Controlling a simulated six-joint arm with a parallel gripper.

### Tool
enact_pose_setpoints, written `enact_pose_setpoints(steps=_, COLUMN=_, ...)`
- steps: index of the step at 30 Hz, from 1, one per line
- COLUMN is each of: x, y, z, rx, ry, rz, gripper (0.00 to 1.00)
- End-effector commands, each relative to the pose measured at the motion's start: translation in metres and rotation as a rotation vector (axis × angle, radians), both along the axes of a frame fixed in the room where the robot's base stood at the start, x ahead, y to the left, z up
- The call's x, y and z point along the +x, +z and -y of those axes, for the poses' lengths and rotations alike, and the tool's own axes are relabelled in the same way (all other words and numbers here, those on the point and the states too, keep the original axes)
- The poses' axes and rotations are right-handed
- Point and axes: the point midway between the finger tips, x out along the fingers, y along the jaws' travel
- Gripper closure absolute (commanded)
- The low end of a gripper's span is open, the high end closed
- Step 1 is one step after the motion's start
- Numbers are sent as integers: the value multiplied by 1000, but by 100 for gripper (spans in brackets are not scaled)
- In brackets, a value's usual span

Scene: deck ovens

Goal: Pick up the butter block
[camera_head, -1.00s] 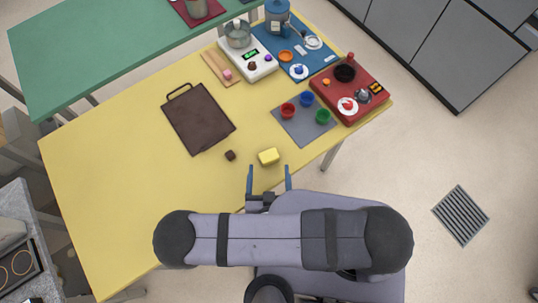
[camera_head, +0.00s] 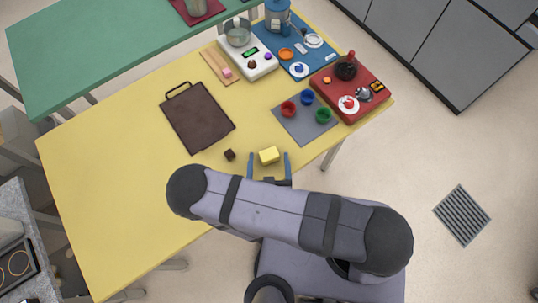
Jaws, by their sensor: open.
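The butter block (camera_head: 269,155) is a small yellow block on the yellow table, near its front edge. My gripper (camera_head: 269,157) is open, with its two blue fingers pointing toward the back of the table. The fingertips are just to the left and right of the butter block in the picture. I cannot tell how high the fingers are above the table. The gripper's base is partly hidden behind my arm.
A small dark brown cube (camera_head: 230,155) lies just left of the butter block. A dark brown board (camera_head: 199,118) lies behind it. A grey mat (camera_head: 291,126) with red, blue and green cups is behind to the right, beside a red station (camera_head: 365,103). The table's left part is clear.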

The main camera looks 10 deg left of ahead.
Motion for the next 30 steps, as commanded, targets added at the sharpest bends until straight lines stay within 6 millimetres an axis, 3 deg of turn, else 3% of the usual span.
enact_pose_setpoints(steps=7, x=20, y=-9, z=-3, rx=1, ry=-3, rz=0, gripper=23)
enact_pose_setpoints(steps=18, x=24, y=-9, z=-5, rx=1, ry=2, rz=0, gripper=23)
enact_pose_setpoints(steps=19, x=24, y=-9, z=-4, rx=0, ry=1, rz=0, gripper=26)
enact_pose_setpoints(steps=24, x=24, y=-9, z=-4, rx=0, ry=1, rz=0, gripper=66)
enact_pose_setpoints(steps=30, x=24, y=-9, z=-4, rx=1, ry=1, rz=1, gripper=67)
